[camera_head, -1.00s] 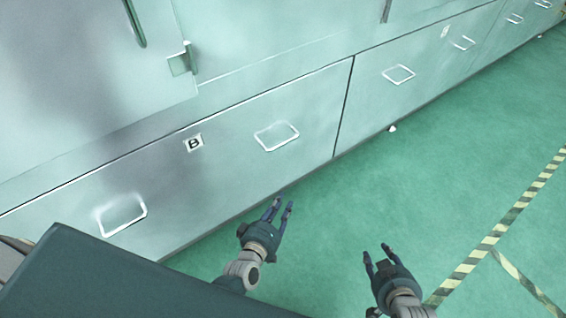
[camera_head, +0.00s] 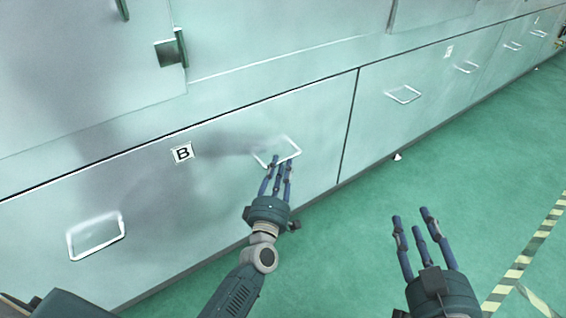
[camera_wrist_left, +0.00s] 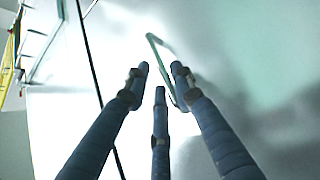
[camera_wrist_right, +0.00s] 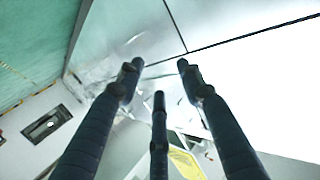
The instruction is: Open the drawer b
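Drawer B (camera_head: 215,185) is a wide, pale green front with a white "B" label (camera_head: 182,153), and it sits flush with its neighbours. It has two wire handles, a left one (camera_head: 97,254) and a right one (camera_head: 297,152). My left gripper (camera_head: 276,164) is open, its fingers apart at the right handle and overlapping its lower edge in the head view. In the left wrist view the handle (camera_wrist_left: 153,45) lies just beyond the fingertips; I cannot tell if they touch. My right gripper (camera_head: 416,216) is open and empty over the floor, right of the drawer.
A neighbouring drawer with a handle (camera_head: 403,94) lies to the right, with more drawers beyond. A green latch (camera_head: 170,53) sits on the cabinet above drawer B. The green floor (camera_head: 365,245) is clear, with a striped line (camera_head: 520,262) at right.

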